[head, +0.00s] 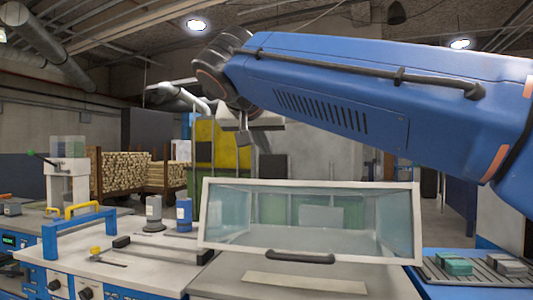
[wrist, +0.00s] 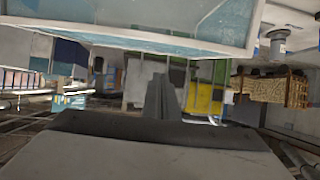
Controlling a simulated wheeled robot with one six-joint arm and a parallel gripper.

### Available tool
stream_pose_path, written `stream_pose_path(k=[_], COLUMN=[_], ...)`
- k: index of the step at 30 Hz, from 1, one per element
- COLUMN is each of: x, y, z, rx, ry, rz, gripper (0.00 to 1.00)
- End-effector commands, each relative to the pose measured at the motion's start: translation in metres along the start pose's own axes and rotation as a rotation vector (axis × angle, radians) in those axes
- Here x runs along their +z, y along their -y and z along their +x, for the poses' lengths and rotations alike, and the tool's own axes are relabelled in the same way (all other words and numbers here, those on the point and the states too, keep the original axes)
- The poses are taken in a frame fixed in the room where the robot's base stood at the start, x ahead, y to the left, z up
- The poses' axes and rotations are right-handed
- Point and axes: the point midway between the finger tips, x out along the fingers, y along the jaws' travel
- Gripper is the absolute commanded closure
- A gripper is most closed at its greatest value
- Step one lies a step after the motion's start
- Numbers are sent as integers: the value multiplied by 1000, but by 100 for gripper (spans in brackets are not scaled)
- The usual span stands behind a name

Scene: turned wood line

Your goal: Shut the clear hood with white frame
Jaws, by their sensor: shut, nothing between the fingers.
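The clear hood with a white frame (head: 411,222) stands at the middle right of the head view, over a pale bench. Its framed open side faces me and looks tilted up, so it appears raised. A dark handle (head: 300,258) sits on its lower front bar. In the wrist view, which looks upside down, the hood's frame (wrist: 150,42) crosses the top. My gripper (head: 244,138) is beyond and above the hood, at the end of the blue arm, apart from the handle. Its fingers (wrist: 157,90) are together and empty in the wrist view.
The bench top (head: 220,285) has a pale strip (head: 305,283) in front of the hood. To the left are a blue bracket (head: 80,232) and two bottles (head: 184,213). To the right is a slatted tray (head: 480,272) with small blocks. Stacked wood (head: 120,172) stands behind.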

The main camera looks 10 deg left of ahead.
Motion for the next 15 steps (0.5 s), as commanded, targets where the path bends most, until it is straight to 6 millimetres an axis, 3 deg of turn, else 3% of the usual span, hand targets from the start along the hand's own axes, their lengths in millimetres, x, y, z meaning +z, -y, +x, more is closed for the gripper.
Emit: stream_pose_path(k=[12, 15], x=[0, 7], y=[-1, -1], z=[75, 84], rx=[4, 1], ry=[2, 2], rz=[-1, -3], gripper=[100, 100])
